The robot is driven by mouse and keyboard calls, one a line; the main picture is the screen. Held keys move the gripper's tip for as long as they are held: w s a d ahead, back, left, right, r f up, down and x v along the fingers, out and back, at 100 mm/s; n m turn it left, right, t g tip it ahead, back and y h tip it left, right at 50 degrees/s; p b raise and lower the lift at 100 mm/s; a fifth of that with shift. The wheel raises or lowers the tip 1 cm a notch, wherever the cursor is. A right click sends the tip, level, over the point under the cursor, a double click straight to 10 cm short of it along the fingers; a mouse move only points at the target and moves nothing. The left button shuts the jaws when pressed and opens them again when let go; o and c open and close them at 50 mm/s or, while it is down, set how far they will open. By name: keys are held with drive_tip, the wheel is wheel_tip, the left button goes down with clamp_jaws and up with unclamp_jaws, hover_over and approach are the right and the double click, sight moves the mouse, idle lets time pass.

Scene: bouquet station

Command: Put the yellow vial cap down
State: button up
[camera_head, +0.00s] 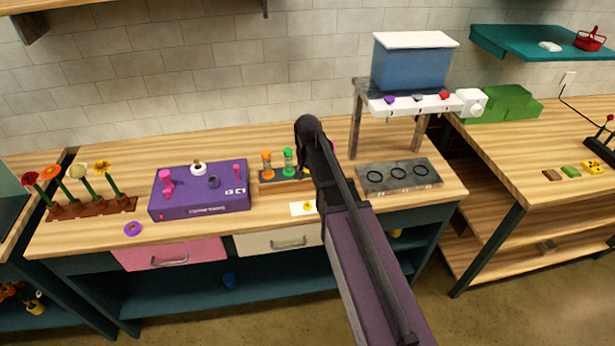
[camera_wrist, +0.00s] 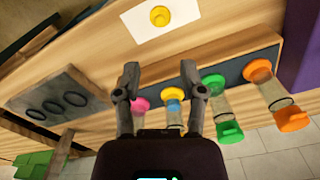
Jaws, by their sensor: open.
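The yellow vial cap (camera_head: 307,206) lies on a white card (camera_head: 297,210) on the wooden counter, in front of the vial rack. In the wrist view the cap (camera_wrist: 159,17) sits on the card (camera_wrist: 139,28) at the top, apart from my fingers. My gripper (camera_wrist: 156,82) is open, with nothing held between its fingertips. In the head view my arm hides the gripper.
A purple box (camera_head: 200,200) stands left of the rack. A grey plate with three rings (camera_head: 399,188) lies to the right. Bare counter surrounds the card.

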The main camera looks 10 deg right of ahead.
idle(0.3)
drive_tip(key=s+d+n, duration=0.3)
drive_tip(key=s+n, duration=0.1)
drive_tip(key=s, duration=1.3)
drive_tip(key=shift+d, duration=0.15)
wheel_tip(320, 180, down, 2)
drive_tip(key=shift+f+b, duration=0.1)
drive_tip(key=shift+b, duration=0.95)
